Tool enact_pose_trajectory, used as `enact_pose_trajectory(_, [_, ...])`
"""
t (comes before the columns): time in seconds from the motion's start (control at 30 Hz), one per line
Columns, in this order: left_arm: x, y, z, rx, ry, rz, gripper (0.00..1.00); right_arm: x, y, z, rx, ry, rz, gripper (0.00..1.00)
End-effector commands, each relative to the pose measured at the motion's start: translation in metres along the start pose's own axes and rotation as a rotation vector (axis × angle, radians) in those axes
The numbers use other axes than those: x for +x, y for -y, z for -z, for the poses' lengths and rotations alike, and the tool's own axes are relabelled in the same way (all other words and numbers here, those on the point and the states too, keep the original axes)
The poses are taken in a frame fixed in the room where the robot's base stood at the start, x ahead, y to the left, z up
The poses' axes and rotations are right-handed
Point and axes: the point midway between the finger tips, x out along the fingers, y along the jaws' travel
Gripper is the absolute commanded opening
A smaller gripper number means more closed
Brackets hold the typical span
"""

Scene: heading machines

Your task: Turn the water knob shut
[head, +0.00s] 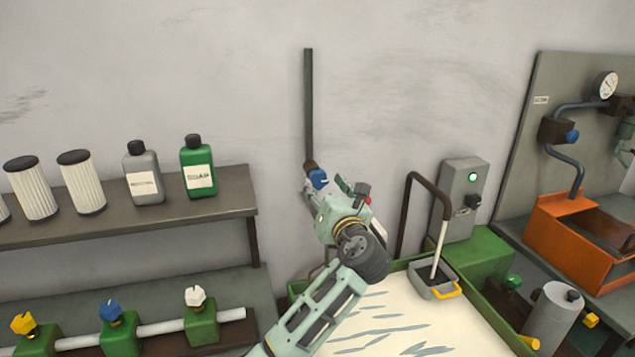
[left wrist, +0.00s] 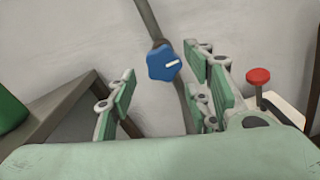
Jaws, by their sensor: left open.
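A blue star-shaped knob (head: 318,179) sits on a dark vertical pipe (head: 308,110) on the wall. In the left wrist view my left gripper (left wrist: 160,95) is open, with a finger on each side. The knob shows between and beyond the fingers, apparently untouched. My right gripper is not in view.
A shelf (head: 230,190) with a green soap bottle (head: 198,166), a grey bottle (head: 143,172) and white filters stands left. Below it are valves with yellow, blue (head: 110,311) and white knobs. A green-rimmed basin (head: 485,325) lies below right; a red-topped post (left wrist: 258,78) shows in the wrist view.

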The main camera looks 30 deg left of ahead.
Motion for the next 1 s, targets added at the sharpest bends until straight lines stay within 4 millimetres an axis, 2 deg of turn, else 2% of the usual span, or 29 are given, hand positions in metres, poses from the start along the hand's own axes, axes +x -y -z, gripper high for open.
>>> enact_pose_trajectory(0.1, [0.021, -0.002, -0.002, 0.002, -0.001, -0.003, 0.46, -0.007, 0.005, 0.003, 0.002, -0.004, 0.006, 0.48])
enact_pose_trajectory(0.3, [0.045, -0.001, -0.001, 0.002, 0.0, -0.001, 0.46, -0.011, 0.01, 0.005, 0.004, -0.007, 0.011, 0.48])
enact_pose_trajectory(0.67, [0.051, 0.0, 0.0, 0.001, -0.001, 0.0, 0.46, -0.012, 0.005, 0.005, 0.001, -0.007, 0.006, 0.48])
enact_pose_trajectory(1.0, [0.05, 0.0, 0.0, 0.001, -0.001, 0.0, 0.17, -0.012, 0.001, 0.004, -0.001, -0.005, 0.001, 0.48])
